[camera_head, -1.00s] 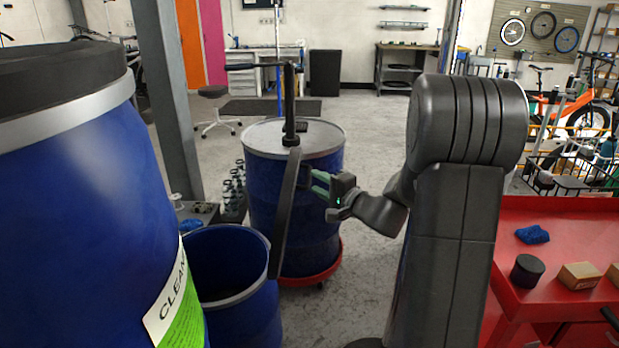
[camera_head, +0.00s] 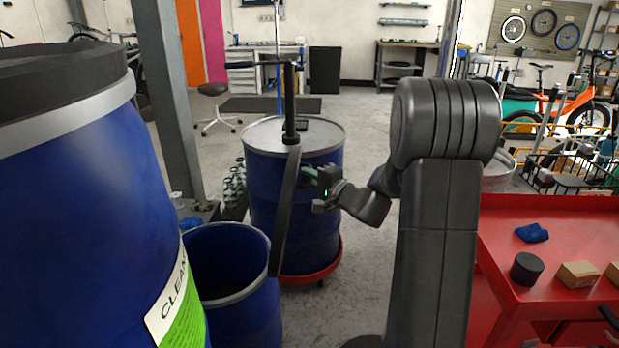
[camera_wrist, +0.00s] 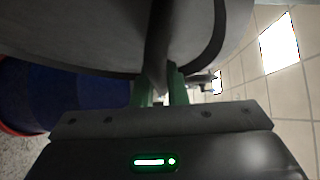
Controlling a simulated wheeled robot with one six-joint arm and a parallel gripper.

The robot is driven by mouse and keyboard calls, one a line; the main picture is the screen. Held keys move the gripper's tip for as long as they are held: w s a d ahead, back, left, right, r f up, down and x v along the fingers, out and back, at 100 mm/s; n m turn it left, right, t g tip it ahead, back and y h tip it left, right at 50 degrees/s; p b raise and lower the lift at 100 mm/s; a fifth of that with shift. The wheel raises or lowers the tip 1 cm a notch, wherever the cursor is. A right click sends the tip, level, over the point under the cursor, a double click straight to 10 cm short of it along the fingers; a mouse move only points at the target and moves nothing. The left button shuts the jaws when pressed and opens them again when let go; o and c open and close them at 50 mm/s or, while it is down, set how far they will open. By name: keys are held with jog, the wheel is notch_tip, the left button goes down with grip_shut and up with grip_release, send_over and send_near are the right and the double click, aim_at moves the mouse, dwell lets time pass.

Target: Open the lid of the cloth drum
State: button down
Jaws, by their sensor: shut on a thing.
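The small blue drum (camera_head: 232,296) stands at lower centre-left in the head view, with its round mouth uncovered and its inside dark. I take it as the cloth drum; no label on it shows. Its dark lid (camera_head: 285,215) stands nearly upright at the right of the mouth, seen almost edge-on. My gripper (camera_head: 310,177) is on the right face of this lid. In the wrist view, the green fingers (camera_wrist: 162,90) are shut on a dark bar, seemingly the lid's handle, by the big grey lid disc (camera_wrist: 95,35). The exact grip is partly hidden.
A large blue drum (camera_head: 90,200) with a "CLEAN" label fills the left. Another blue drum (camera_head: 325,225) on a red dolly stands behind the lid. A grey post (camera_head: 170,110) rises behind. A red cart (camera_head: 560,240) with small items is at right.

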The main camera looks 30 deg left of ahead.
jog(key=shift+n+h, duration=0.8)
jog(key=shift+h, duration=0.1)
jog(key=s+a, duration=0.1)
jog(key=a, duration=0.1)
jog(key=s+a+r, duration=0.1)
jog(key=a, duration=0.1)
jog(key=s+a, duration=0.1)
jog(key=a, duration=0.1)
jog(key=shift+s+r+b, duration=0.15)
jog(key=shift+r+b, duration=0.15)
jog(key=shift+r, duration=0.05)
jog(key=c, duration=1.5)
grip_release()
jog(key=shift+o, duration=0.2)
jog(key=b+v, duration=0.1)
jog(key=v, duration=1.3)
